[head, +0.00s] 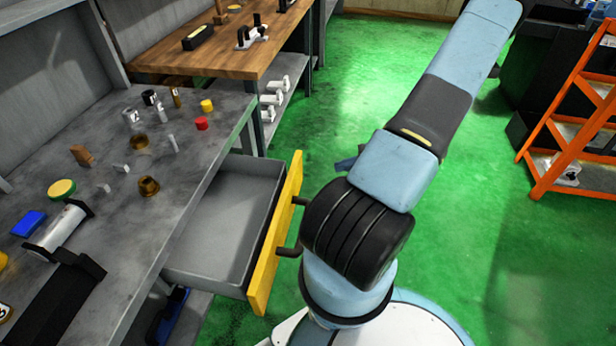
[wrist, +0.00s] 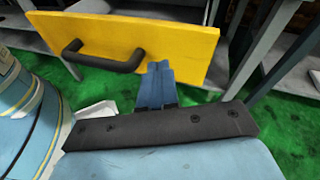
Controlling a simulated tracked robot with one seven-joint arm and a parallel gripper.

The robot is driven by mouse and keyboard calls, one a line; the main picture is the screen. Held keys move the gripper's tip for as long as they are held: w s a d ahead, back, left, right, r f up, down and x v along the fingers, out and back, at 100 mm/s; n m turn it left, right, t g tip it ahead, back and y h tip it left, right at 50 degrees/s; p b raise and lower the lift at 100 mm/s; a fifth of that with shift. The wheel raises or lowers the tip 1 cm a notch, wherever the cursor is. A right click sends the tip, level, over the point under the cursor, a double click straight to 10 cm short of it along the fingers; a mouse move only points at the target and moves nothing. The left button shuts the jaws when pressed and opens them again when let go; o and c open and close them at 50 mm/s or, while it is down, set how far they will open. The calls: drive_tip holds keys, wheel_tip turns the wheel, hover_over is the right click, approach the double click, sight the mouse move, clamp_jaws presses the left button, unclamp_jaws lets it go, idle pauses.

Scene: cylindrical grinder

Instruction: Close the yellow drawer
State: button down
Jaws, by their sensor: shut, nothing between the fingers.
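The yellow drawer (head: 275,233) stands pulled out from under the grey workbench, and its grey inside looks empty. Its yellow front also shows in the wrist view (wrist: 190,40), with a dark bar handle (wrist: 105,60) on its left part. My gripper (wrist: 155,72) is shut and empty. In the wrist view its blue fingertips lie over the lower edge of the yellow front, right of the handle; I cannot tell if they touch it. In the head view my arm hides most of the gripper; a bit of blue (head: 345,163) shows beside it, right of the drawer front.
The grey workbench (head: 200,150) holds several small parts, a blue block (head: 28,223) and a black fixture. A wooden-topped bench (head: 220,55) stands behind it. An orange rack (head: 570,110) stands at the right. Green floor (head: 330,90) lies clear between.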

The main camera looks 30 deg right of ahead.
sight(299, 175)
wheel_tip(299, 175, down, 7)
drive_tip(key=s+d+m+t, duration=0.2)
drive_tip(key=m+t, duration=0.3)
drive_tip(key=t, duration=0.1)
drive_tip(key=shift+h, duration=0.4)
drive_tip(key=x, duration=1.4)
drive_tip(key=shift+s+a, duration=0.15)
drive_tip(key=shift+a, duration=0.05)
